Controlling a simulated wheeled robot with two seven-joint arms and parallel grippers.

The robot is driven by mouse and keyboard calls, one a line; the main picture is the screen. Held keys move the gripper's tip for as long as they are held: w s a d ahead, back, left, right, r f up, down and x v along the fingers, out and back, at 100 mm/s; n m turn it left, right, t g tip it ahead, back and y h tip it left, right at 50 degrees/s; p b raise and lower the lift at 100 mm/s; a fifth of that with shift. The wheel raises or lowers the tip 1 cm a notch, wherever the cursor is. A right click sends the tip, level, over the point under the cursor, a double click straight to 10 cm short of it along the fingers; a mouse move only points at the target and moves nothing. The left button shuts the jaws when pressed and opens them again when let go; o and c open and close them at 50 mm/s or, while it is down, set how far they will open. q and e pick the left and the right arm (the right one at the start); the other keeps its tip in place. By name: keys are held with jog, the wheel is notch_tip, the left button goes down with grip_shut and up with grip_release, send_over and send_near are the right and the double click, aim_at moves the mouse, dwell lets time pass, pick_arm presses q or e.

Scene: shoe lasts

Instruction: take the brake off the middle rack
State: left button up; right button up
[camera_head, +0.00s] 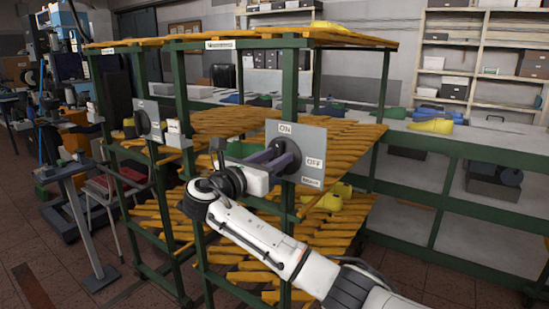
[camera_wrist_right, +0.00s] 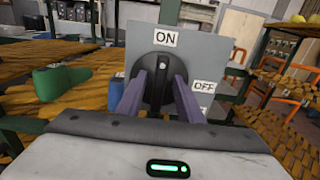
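A grey brake panel (camera_head: 312,138) marked ON at its top and OFF at its right is fixed to a green rack post. It also shows in the wrist view (camera_wrist_right: 215,55). Its round black knob (camera_wrist_right: 161,88) has a raised upright handle, with a pale dot at the top, below ON. My right gripper (camera_head: 272,160) is at the knob, its two purple fingers (camera_wrist_right: 160,84) apart on either side of the handle. The fingers look open; contact with the handle cannot be made out. My left gripper is not in view.
Green racks with wooden-slat shelves (camera_head: 225,122) stand around the panel. Another panel with a black knob (camera_head: 142,122) is on the rack to the left. Yellow shoe lasts (camera_head: 431,126) lie on the long bench (camera_head: 480,140) at right. Brown floor shows at lower left.

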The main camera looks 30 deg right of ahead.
jog(key=shift+c, duration=0.3)
grip_shut()
